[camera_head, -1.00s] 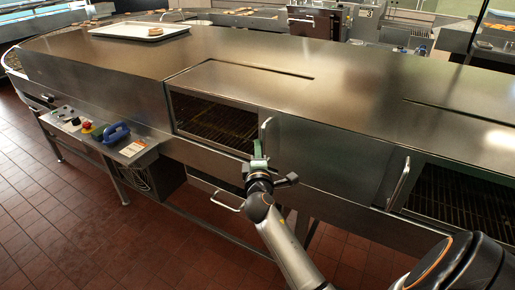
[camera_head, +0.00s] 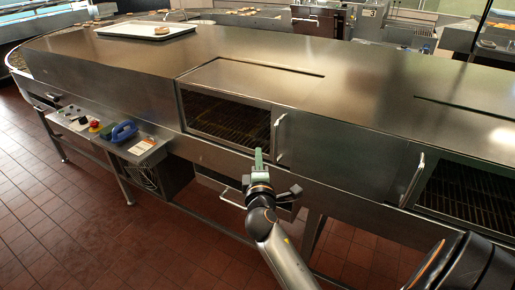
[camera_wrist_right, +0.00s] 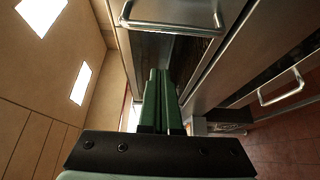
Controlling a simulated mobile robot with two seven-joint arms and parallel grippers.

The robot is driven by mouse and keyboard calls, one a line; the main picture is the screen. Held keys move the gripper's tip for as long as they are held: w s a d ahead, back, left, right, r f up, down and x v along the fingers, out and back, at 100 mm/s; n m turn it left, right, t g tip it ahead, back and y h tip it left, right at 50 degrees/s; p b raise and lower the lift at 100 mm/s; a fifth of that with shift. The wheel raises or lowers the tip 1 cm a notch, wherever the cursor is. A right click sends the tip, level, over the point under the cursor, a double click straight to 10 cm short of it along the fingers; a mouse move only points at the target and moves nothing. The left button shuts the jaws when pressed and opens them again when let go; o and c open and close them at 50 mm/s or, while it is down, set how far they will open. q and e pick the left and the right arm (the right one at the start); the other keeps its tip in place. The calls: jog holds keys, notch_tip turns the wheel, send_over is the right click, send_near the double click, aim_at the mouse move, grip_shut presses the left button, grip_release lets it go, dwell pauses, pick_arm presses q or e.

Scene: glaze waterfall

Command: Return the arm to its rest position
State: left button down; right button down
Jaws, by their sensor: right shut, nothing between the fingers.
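My right gripper (camera_head: 259,160) is in front of the long steel machine (camera_head: 330,85), near the vertical handle (camera_head: 279,136) at the right end of a dark opening (camera_head: 226,118). Its green fingers (camera_wrist_right: 160,95) are shut with nothing between them in the right wrist view. A metal handle (camera_wrist_right: 172,24) shows beyond the fingertips there; I see no grip on it. My right arm (camera_head: 283,258) comes in from the bottom right. My left gripper is not in view.
A control panel (camera_head: 145,146) with a blue-handled item (camera_head: 123,131) juts out at left. Another handle (camera_head: 412,180) and dark opening (camera_head: 470,193) are at right. A white tray (camera_head: 146,31) lies on top. The tiled floor (camera_head: 60,220) at left is clear.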

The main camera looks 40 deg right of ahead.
jog(key=s+a+f+m+g+y, duration=0.1)
jog(key=s+a+f+y, duration=0.3)
jog(key=a+f, duration=0.3)
jog(key=s+a+f+m+y, duration=0.1)
jog(key=s+a+f+y, duration=0.25)
jog(key=f, duration=0.45)
jog(key=s+a+f+m+g+y+p, duration=0.1)
jog(key=s+a+f+m+g+y, duration=0.1)
jog(key=s+a+f, duration=0.3)
jog(key=s+a+f+m+g+y, duration=0.2)
jog(key=s+a+f+m+y, duration=0.1)
jog(key=s+f, duration=0.4)
jog(key=s+a+m, duration=0.1)
jog(key=s+a, duration=0.1)
jog(key=s, duration=0.1)
jog(key=shift+a+y+p, duration=0.35)
